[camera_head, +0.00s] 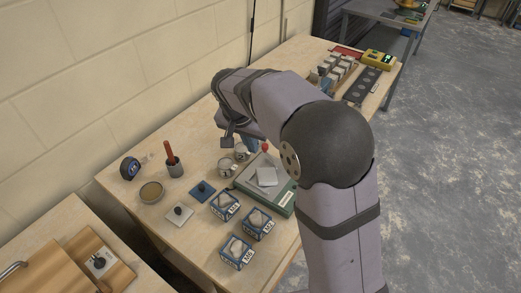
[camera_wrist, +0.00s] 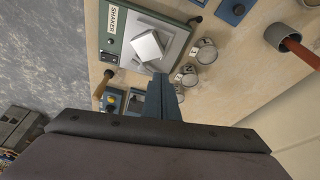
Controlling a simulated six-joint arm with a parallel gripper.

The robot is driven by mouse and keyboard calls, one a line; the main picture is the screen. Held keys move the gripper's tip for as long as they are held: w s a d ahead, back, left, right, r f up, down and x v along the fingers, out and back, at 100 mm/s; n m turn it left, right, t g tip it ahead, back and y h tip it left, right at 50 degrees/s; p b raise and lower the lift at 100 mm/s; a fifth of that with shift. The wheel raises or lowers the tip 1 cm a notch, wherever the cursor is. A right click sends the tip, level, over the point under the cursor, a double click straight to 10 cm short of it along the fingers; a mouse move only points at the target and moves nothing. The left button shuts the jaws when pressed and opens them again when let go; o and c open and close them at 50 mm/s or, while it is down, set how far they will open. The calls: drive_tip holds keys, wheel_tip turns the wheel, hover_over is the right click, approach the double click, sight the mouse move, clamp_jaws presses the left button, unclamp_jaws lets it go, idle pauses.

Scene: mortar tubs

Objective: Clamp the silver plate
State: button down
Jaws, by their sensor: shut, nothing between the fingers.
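The shaker has a green base (camera_wrist: 110,50) and a grey top; a pale silver plate or block (camera_wrist: 147,45) lies tilted on it. It also shows in the head view as a light square (camera_head: 266,176). A separate small silver plate with a dark knob (camera_head: 180,213) lies on the bench at front left; I cannot tell which is meant. My gripper (camera_wrist: 159,77) is shut and empty, over the bench beside the shaker, apart from both plates in the picture. In the head view my arm hides much of the gripper.
Metal cups (camera_wrist: 204,50) stand close to the gripper, beside the shaker. A blue plate with a knob (camera_head: 202,191), several blue-and-white boxes (camera_head: 257,224), a cup with a red handle (camera_head: 173,167) and a tape measure (camera_head: 130,168) surround it. Moulds (camera_head: 337,68) stand at the far end.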

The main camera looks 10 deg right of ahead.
drive_tip(key=shift+w+a+r, duration=0.15)
drive_tip(key=shift+w+a, duration=0.2)
drive_tip(key=shift+w, duration=0.25)
drive_tip(key=p+x, duration=0.3)
drive_tip(key=x, duration=0.7)
drive_tip(key=shift+w+d, duration=0.1)
drive_tip(key=shift+d, duration=0.05)
drive_tip(key=shift+w+d+r+p, duration=0.15)
drive_tip(key=shift+w+d+p, duration=0.5)
drive_tip(key=shift+w+p, duration=0.3)
drive_tip(key=shift+w+d+p, duration=0.3)
drive_tip(key=shift+w+d, duration=0.2)
drive_tip(key=shift+w, duration=0.2)
